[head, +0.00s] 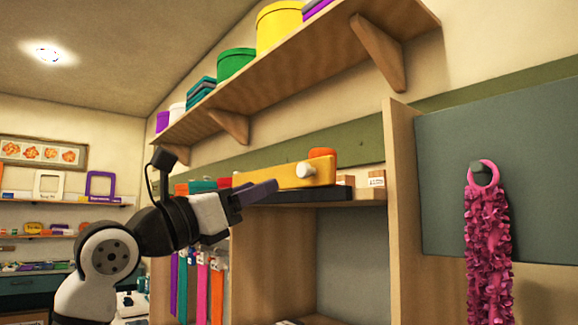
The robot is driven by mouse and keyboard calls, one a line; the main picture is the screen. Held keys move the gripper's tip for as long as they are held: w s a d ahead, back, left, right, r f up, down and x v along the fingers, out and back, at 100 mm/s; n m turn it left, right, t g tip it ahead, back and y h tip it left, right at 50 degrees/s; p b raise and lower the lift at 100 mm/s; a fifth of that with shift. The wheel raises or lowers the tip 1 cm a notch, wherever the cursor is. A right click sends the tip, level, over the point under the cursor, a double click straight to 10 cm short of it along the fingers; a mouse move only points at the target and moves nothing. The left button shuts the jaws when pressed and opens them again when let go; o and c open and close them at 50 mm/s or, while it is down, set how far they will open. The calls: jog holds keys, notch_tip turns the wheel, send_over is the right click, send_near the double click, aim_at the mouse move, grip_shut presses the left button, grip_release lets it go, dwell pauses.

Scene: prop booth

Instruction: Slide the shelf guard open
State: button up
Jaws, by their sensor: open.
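The shelf guard looks to be the yellow-orange panel (283,177) with a round white knob (305,170) near its right end. It stands along the front of the small wooden shelf, above a black rail (335,195). My gripper (262,190) is in front of the panel's left part, left of and below the knob. Its fingers overlap in this view, and it is open with nothing seen between them. I cannot tell whether a finger touches the panel. The gripper and fingers hide part of the panel's left end.
A wooden upright (403,180) bounds the shelf on the right, beside a grey panel with a pink garland (487,235). A high shelf (310,75) with round boxes and its brackets hangs above. Small boxes (367,180) stand on the guarded shelf. Colored strips (200,285) hang below left.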

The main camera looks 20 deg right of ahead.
aim_at(301, 170)
jog(key=p+x, duration=0.3)
jog(key=x, duration=0.5)
jog(key=shift+d+r, duration=0.1)
jog(key=shift+r, duration=0.1)
jog(key=shift+w+d+r, duration=0.15)
jog(key=shift+w+d, duration=0.15)
jog(key=shift+d, duration=0.25)
jog(key=shift+c, duration=0.3)
grip_shut()
